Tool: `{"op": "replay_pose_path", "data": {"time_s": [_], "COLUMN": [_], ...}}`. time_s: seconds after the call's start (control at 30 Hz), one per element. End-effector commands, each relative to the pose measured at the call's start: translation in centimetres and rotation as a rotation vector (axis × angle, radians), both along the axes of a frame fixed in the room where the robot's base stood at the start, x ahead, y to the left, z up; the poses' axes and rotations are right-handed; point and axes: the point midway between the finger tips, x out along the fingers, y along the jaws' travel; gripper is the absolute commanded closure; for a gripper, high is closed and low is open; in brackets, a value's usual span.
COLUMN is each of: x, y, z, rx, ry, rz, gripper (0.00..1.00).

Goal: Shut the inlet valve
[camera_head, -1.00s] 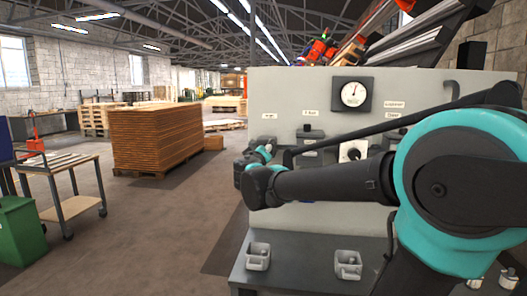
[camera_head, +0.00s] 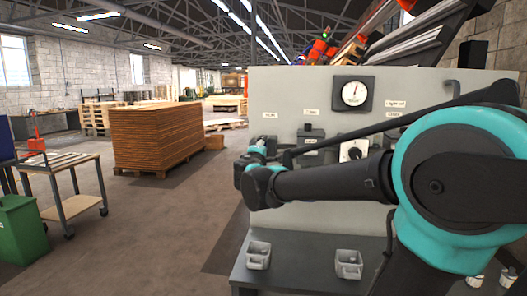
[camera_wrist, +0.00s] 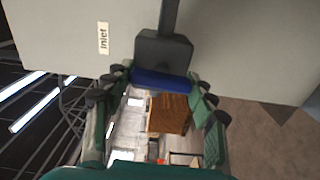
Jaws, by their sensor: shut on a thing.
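The inlet valve (camera_wrist: 163,48) shows at the top middle of the wrist view as a dark grey block on a dark stem, with a blue handle part (camera_wrist: 162,80) on its near side. A white label reading "Inlet" (camera_wrist: 103,38) is on the panel to its left. My gripper (camera_wrist: 158,84) has a finger on either side of the blue part and is shut on it. In the head view my arm covers this spot, and the valve itself cannot be made out there.
A wood stack (camera_head: 157,138) and cart (camera_head: 72,190) stand left, with open floor between.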

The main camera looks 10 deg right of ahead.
Motion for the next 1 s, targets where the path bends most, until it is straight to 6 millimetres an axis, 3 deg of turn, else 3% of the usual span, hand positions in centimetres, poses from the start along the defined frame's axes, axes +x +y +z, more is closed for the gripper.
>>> {"op": "replay_pose_path", "data": {"time_s": [0.7, 0.73, 0.9, 1.0], "x": [-0.03, -0.03, -0.02, -0.01], "y": [0.05, 0.05, 0.03, 0.02], "z": [-0.10, -0.10, -0.08, -0.07], "rx": [-0.070, -0.070, -0.070, -0.070], "ry": [0.024, 0.024, 0.023, 0.023], "rz": [0.001, 0.001, 0.001, 0.001], "gripper": [0.73, 0.42, 0.22, 0.22]}}
